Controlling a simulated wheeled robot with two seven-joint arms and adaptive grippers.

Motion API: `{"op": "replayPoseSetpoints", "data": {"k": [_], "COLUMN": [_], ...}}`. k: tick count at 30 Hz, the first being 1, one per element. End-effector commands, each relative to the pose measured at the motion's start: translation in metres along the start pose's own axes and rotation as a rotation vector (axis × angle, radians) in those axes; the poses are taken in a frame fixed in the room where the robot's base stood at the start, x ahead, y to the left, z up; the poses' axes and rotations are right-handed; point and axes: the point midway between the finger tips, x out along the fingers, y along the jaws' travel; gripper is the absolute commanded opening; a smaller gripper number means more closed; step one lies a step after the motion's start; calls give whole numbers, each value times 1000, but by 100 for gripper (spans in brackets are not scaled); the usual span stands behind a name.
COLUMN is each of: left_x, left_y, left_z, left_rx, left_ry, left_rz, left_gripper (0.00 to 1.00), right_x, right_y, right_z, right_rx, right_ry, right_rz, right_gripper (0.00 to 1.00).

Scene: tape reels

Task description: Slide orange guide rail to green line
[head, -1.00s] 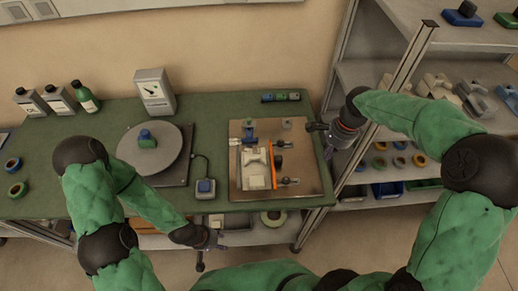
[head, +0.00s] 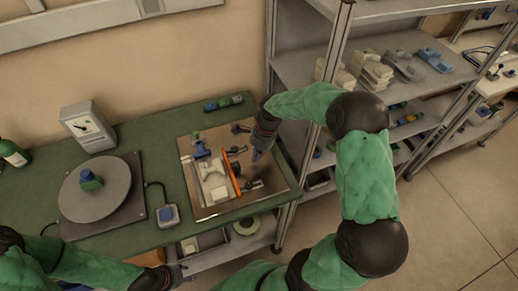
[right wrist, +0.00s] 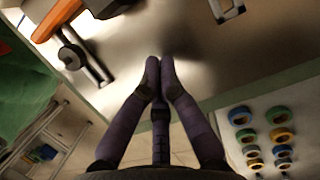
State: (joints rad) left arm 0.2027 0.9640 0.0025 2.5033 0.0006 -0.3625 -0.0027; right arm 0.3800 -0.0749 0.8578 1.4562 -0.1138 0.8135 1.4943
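The orange guide rail (head: 231,173) lies across the metal plate (head: 212,210) on the green bench, just right of a pale block fixture (head: 213,181). In the right wrist view the rail (right wrist: 57,18) shows at the top left. My right gripper (head: 257,157) is over the right part of the plate, right of the rail and apart from it. In the right wrist view its fingertips (right wrist: 160,60) are together with nothing visible between them. My left gripper (head: 182,272) is low at the bench's front edge; its fingers are too small to read. I cannot make out a green line.
Black clamps (head: 252,186) stand on the plate right of the rail; one clamp (right wrist: 72,56) shows in the right wrist view. A turntable (head: 98,190) and a blue-button box (head: 168,214) are to the left. Shelving (head: 300,62) rises close behind my right arm.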

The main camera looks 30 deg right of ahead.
Motion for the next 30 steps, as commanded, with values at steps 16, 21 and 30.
{"op": "replayPoseSetpoints", "data": {"k": [16,21,30], "left_x": [7,6,-7], "left_y": [-2,-2,2], "left_z": [0,0,0], "left_rx": [0,0,0], "left_ry": [0,0,1], "left_rz": [0,0,0], "left_gripper": [40,40,40], "right_x": [5,5,7], "right_y": [0,0,0], "right_z": [37,37,52], "right_rx": [-3,-3,-4], "right_ry": [0,0,0], "right_rz": [-2,-2,-1], "right_gripper": [0,0,0]}}
